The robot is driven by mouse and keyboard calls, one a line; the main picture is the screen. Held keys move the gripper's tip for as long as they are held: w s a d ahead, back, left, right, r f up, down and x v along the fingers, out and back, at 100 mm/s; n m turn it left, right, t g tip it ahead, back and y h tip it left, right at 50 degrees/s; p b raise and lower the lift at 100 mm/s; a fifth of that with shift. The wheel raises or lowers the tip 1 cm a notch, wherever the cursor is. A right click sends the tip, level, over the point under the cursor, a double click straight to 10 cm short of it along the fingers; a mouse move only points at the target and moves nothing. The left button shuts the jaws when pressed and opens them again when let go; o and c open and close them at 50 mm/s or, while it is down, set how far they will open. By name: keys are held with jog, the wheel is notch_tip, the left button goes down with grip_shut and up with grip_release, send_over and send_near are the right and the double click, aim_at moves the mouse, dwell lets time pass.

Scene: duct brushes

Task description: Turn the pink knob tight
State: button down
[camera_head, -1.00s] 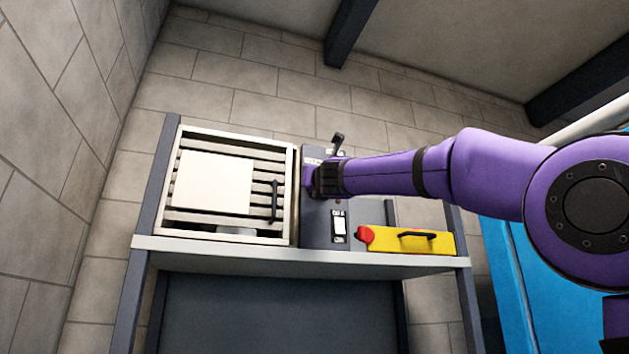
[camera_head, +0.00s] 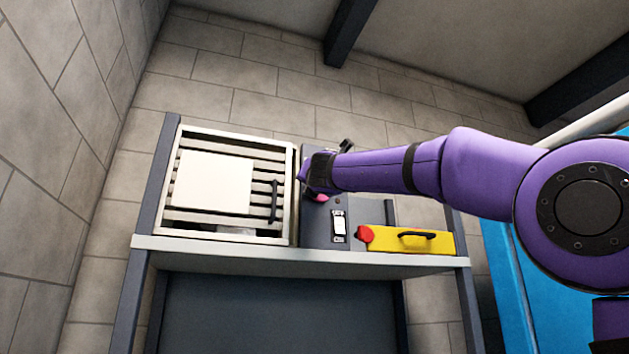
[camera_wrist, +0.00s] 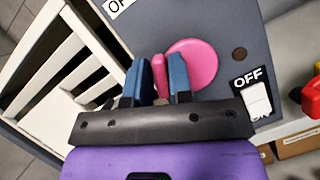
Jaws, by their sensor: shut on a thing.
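The pink knob (camera_wrist: 195,62) is on the dark grey control panel (camera_wrist: 222,22). In the wrist view it shows a round pink disc with a raised pink grip bar. My gripper (camera_wrist: 159,73) has its two blue fingers on either side of that bar and is shut on it. The finger at right covers part of the disc. In the head view my gripper (camera_head: 312,180) is against the panel, and only a small pink part of the knob (camera_head: 321,197) shows below it.
Left of the panel is a slatted frame (camera_head: 292,190) with a white sheet and dark handle. A white switch (camera_head: 340,226) marked OFF sits below the knob. A yellow box (camera_head: 430,242) with a red end lies right on the shelf (camera_head: 290,255). A dark lever (camera_head: 346,145) stands behind my wrist.

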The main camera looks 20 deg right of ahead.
jog(key=shift+a+f+m+g+y, duration=0.15)
jog(key=shift+m+g+y, duration=0.85)
jog(key=shift+m, duration=3.85)
jog(key=shift+d+f+m+g+y, duration=0.15)
jog(key=shift+m+g, duration=1.7)
jog(key=shift+m, duration=2.95)
jog(key=shift+a+f+m+g+y, duration=0.15)
jog(key=shift+m+g+y, duration=0.85)
jog(key=shift+m, duration=3.85)
jog(key=shift+f+g+h, duration=0.1)
jog(key=shift+g+h, duration=0.35)
jog(key=c, duration=1.1)
grip_release()
jog(key=shift+w, duration=0.1)
jog(key=shift+c, duration=0.2)
